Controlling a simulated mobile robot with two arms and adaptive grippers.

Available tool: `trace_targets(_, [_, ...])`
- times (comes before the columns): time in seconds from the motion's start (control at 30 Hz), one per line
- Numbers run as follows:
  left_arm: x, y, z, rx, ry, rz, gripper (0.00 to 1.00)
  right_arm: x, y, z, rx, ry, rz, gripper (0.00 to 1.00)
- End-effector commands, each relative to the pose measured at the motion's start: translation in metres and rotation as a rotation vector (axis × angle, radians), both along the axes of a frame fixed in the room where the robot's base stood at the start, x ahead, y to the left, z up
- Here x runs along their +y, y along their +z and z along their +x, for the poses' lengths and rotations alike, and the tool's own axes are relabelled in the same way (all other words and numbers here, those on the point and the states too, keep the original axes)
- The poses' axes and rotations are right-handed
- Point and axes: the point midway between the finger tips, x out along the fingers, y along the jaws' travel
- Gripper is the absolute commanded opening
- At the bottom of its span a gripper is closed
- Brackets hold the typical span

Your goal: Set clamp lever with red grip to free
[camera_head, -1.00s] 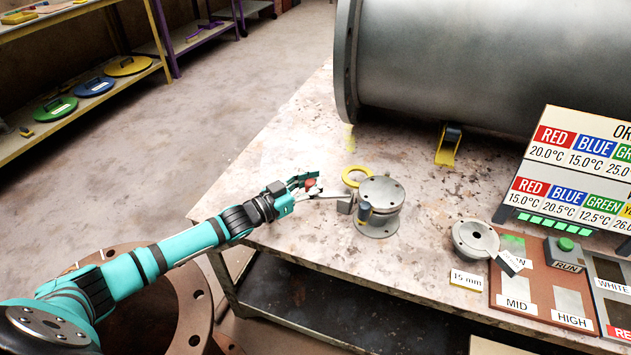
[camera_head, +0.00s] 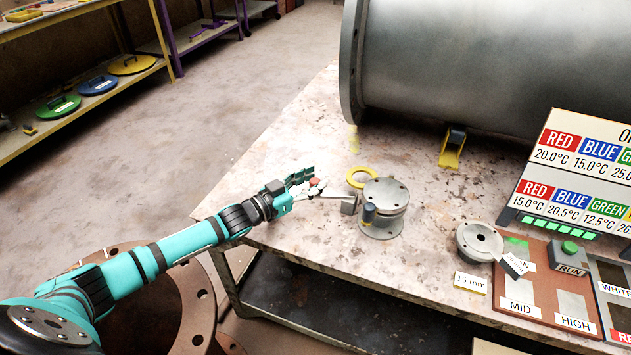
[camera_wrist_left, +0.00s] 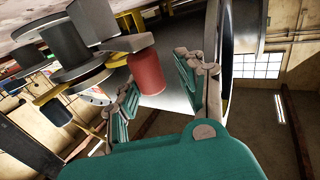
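The clamp lever is a thin grey bar (camera_head: 332,194) pointing left from a dark grey block (camera_head: 349,205) beside a round flanged metal fixture (camera_head: 384,196). Its red grip (camera_head: 314,182) is at the bar's outer end, partly hidden by my left gripper (camera_head: 308,181). In the left wrist view the red cylindrical grip (camera_wrist_left: 147,71) lies in front of the gap between the two fingers (camera_wrist_left: 158,88). The fingers stand apart, with a visible gap between the grip and the right finger. My right gripper is not in view.
A yellow ring (camera_head: 361,177) lies behind the fixture. A large grey pipe (camera_head: 455,65) fills the back of the table (camera_head: 285,215).

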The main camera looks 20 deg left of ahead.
Motion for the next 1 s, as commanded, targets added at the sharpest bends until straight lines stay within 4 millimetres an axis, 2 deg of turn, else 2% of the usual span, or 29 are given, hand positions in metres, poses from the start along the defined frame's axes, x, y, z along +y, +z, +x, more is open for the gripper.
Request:
trace_targets(0.3, [-0.003, 0.0, -0.001, -0.001, -0.005, -0.002, 0.49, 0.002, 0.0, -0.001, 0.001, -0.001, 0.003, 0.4])
trace_targets(0.47, [0.003, -0.001, -0.011, 0.001, -0.005, -0.002, 0.49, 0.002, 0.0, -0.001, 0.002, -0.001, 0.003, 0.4])
trace_targets(0.8, [0.037, -0.003, -0.073, 0.005, -0.003, 0.001, 0.49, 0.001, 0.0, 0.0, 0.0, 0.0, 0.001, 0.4])
trace_targets(1.0, [0.052, -0.002, -0.098, 0.003, -0.002, -0.002, 0.49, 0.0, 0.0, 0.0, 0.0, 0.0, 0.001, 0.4])
